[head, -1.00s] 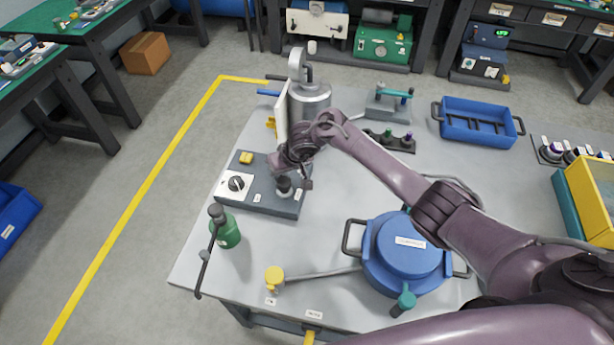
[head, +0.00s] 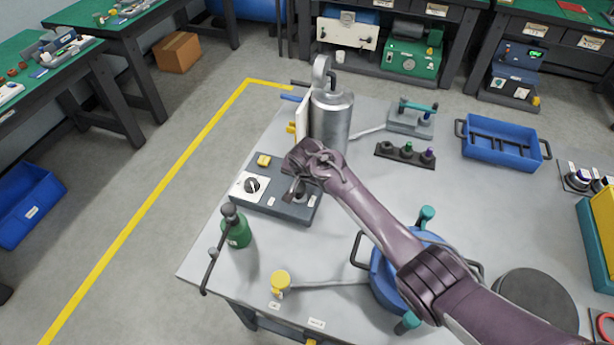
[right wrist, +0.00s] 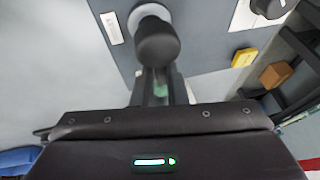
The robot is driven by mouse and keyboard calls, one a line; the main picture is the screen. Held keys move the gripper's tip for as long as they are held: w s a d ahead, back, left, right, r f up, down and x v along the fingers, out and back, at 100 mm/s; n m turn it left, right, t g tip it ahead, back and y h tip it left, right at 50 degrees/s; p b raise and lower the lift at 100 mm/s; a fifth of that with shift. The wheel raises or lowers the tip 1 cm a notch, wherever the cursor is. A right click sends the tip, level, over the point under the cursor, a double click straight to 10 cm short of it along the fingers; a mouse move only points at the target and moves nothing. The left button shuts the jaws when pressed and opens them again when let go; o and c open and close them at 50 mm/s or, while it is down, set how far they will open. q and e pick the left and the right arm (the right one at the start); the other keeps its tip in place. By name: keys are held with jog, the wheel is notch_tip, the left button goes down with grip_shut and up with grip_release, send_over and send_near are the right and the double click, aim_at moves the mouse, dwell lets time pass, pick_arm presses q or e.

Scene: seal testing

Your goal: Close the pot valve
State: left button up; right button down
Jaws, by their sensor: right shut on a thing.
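My right gripper (head: 302,186) is over the grey control box (head: 270,203), at its right side. In the right wrist view its fingers (right wrist: 160,88) are shut on a black knob (right wrist: 157,42) with a pale round base. The blue pot (head: 385,280), with teal knobs and black side handles, is at the front right, largely hidden by my right arm. I cannot tell which fitting is the pot valve. A yellow-capped fitting (head: 280,281) with a grey pipe stands left of the pot. My left gripper is not in view.
A black dial (head: 251,185) and a yellow button (head: 263,160) are on the box. A metal cylinder (head: 331,120) stands behind it, and a green bottle (head: 238,230) in front. A blue tray (head: 503,145) sits at the back right. The table's centre right is clear.

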jog(key=shift+d+r, duration=0.1)
dwell(0.5)
jog(key=c, duration=1.5)
grip_release()
jog(key=shift+o, duration=0.2)
jog(key=v, duration=0.7)
jog(key=shift+s+r, duration=0.15)
jog(key=shift+r, duration=0.2)
